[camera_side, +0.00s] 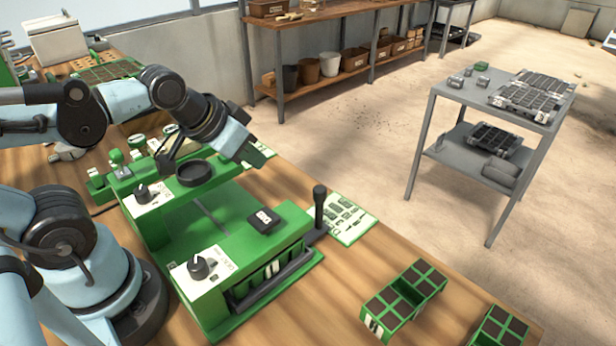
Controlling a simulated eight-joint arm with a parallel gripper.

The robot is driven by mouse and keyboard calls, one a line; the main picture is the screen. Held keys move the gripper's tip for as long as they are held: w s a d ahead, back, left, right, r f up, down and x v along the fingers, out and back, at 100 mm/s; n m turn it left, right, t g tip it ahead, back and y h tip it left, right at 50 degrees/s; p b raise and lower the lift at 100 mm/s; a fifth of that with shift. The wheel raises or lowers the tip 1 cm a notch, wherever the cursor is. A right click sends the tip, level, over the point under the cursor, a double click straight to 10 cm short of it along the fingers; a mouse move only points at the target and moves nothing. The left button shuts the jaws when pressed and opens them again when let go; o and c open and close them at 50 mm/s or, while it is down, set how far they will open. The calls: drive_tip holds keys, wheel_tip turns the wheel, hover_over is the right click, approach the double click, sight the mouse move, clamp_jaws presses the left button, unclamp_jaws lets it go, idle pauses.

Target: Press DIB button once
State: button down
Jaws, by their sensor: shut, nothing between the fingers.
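The green tray seeder (215,212) stands on the wooden bench. A small black block-shaped button (263,218) with pale marks sits on its front deck; I cannot read a DIB label on it. Two black knobs sit on white label plates, one at the rear left (142,193) and one at the front left (198,266). My gripper (166,166) is at the seeder's rear, beside the round black cup (194,172). Its dark fingers are shut and empty, well behind and left of the black button. Whether they touch anything there is unclear.
A black lever (319,208) rises at the seeder's right end, beside a green-and-white card (345,218). Green cell trays (392,322) with dark soil stand at the bench's front right. Small green controls (115,158) lie behind the seeder. A grey cart (452,100) stands apart on the floor.

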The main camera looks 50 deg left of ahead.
idle(0.4)
wheel_tip(320, 180, up, 10)
drive_tip(key=m+g+h, duration=0.5)
drive_tip(key=m+h, duration=0.2)
drive_tip(key=h, duration=0.2)
hover_over(260, 214)
drive_tip(key=shift+f, duration=0.1)
drive_tip(key=shift+f, duration=0.15)
drive_tip(key=shift+f, duration=4.25)
drive_tip(key=shift+f, duration=0.1)
drive_tip(key=shift+f, duration=0.35)
